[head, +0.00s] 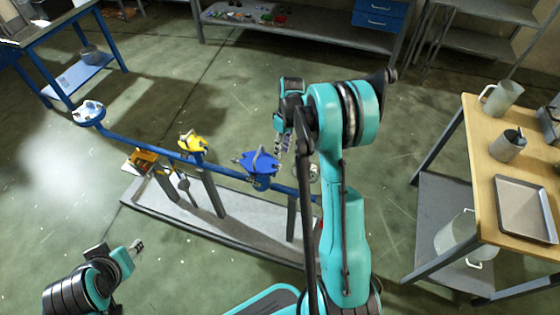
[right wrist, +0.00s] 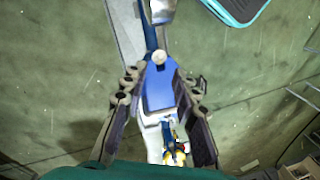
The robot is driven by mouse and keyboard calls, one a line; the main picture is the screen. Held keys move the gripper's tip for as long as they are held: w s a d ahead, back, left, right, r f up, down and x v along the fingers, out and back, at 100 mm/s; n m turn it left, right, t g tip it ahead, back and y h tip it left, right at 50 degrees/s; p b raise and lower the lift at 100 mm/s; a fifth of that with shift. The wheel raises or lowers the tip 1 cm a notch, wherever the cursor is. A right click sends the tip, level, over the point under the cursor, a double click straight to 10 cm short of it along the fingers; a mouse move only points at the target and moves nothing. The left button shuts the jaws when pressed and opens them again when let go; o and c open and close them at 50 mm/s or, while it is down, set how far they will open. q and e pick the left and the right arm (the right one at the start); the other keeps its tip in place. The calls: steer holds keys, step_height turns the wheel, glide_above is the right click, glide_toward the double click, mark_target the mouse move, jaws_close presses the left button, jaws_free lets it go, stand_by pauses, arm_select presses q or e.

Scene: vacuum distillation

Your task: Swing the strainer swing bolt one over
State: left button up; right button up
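The blue strainer (head: 262,180) sits on the blue pipe (head: 225,171), with a grey swing bolt (head: 257,158) on its top. My right gripper (head: 283,143) is beside the strainer, on its right. In the right wrist view, the gripper (right wrist: 160,125) is open, with its dark fingers apart on both sides of a blue part (right wrist: 158,90). A small round silver end (right wrist: 159,57) shows at the top of that part. I cannot tell whether the fingers touch anything. My left gripper (head: 136,247) is low at the left, away from the pipe; its opening is too small to judge.
A yellow fitting (head: 192,144) and a blue-rimmed end (head: 89,112) lie farther left along the pipe. The pipe stands on posts above a grey base (head: 180,212). A wooden-topped bench (head: 479,140) with metal pots and a tray stands at the right.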

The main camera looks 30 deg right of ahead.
mark_target(279, 165)
steer(key=f, duration=0.2)
steer(key=f+b, duration=0.1)
steer(key=f, duration=0.2)
steer(key=a+f+b, duration=0.1)
steer(key=f, duration=0.1)
steer(key=shift+s+f, duration=0.2)
jaws_close()
steer(key=shift+w+a, duration=0.1)
steer(key=shift+a, duration=0.05)
